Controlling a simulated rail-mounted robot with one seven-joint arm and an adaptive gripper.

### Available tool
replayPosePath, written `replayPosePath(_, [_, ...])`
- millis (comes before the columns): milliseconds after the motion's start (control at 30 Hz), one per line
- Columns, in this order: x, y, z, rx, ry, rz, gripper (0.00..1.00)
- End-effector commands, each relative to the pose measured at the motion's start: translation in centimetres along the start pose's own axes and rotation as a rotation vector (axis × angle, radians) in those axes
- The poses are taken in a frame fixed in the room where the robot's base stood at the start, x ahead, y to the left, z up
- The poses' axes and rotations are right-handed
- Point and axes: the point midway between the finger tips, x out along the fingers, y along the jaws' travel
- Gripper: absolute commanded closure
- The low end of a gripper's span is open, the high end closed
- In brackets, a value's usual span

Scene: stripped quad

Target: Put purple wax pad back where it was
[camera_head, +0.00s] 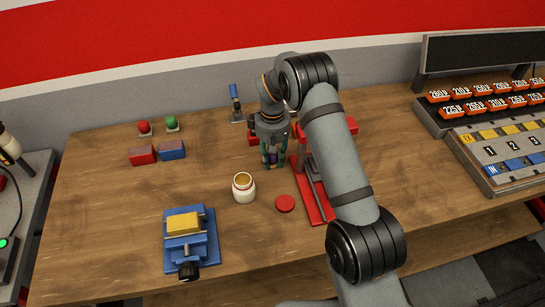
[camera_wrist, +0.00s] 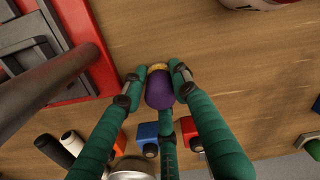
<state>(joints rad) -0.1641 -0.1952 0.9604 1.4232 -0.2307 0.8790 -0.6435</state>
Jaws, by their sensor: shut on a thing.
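The purple wax pad (camera_wrist: 159,90) is a small rounded purple piece with a yellow-orange end, held between the green fingers of my gripper (camera_wrist: 160,76) in the wrist view. In the head view, my gripper (camera_head: 271,161) points down over the middle of the bench, left of the red stand. Only a little of the purple pad (camera_head: 272,158) shows there between the fingers. I cannot tell whether its lower end touches the bench.
An open white jar (camera_head: 243,192) and a red disc (camera_head: 285,204) stand in front of my gripper. The red stand (camera_head: 313,195) is close on its right. A blue vise (camera_head: 190,250) holds a yellow block (camera_head: 183,222). Red (camera_head: 142,155) and blue boxes (camera_head: 171,151) lie left. Bare wood lies between.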

Motion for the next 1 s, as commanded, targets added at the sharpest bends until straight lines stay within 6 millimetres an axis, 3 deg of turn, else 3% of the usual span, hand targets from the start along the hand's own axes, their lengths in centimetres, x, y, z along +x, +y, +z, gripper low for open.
replayPosePath(300, [0.48, 0.00, 0.00, 0.000, 0.000, 0.000, 1.00])
replayPosePath(333, [0.45, 0.00, 0.00, 0.000, 0.000, 0.000, 0.71])
replayPosePath(633, [0.30, 0.00, 0.00, 0.001, 0.000, 0.000, 0.54])
replayPosePath(1000, [-0.33, 0.01, -0.01, 0.001, 0.000, 0.000, 0.53])
